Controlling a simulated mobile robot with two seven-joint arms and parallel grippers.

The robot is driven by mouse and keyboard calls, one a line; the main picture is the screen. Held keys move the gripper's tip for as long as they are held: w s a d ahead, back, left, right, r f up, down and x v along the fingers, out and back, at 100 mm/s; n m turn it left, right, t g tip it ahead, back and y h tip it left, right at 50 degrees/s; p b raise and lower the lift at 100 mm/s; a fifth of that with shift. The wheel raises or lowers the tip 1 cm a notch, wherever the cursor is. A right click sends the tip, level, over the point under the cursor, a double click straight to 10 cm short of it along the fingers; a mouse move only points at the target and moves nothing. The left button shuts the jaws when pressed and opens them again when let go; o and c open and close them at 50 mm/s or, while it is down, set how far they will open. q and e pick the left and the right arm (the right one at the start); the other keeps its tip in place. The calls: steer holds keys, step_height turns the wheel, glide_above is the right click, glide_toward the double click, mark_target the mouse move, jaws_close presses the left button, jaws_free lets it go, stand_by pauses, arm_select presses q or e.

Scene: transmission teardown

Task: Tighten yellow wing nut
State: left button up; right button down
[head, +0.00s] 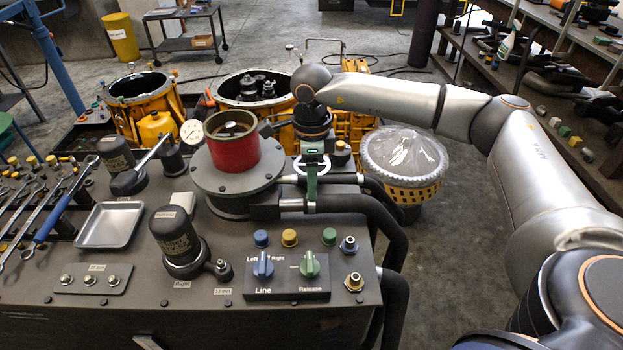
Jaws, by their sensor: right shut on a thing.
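My right gripper (312,165) points down behind the right part of the bench panel. It is shut on an upright green handle (312,187) beside the pipe fittings, to the right of the red cylinder (234,148). The fingers partly hide the top of the handle. I cannot make out a yellow wing nut for certain. A yellow knob (289,238) sits on the panel between a blue and a green knob. A brass hex fitting (354,282) is at the panel's right front. My left gripper is not in view.
Black hoses (365,208) curve off the bench's right side. A wrapped yellow basket (404,163) stands beyond them. A metal tray (110,224) and several wrenches lie at the left. A dial gauge (191,132) stands beside the red cylinder. Orange housings (143,98) stand behind.

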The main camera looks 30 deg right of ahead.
steer(key=shift+m, duration=0.3)
steer(key=m, duration=0.3)
steer(key=shift+m, duration=0.4)
steer(key=m, duration=0.4)
steer(key=shift+b, duration=0.3)
steer(key=m, duration=0.5)
steer(key=shift+r, duration=0.1)
steer(key=m, duration=0.4)
steer(key=shift+p, duration=0.3)
steer(key=shift+w+m, duration=0.1)
steer(key=shift+m, duration=0.3)
steer(key=shift+c, duration=1.4)
jaws_free()
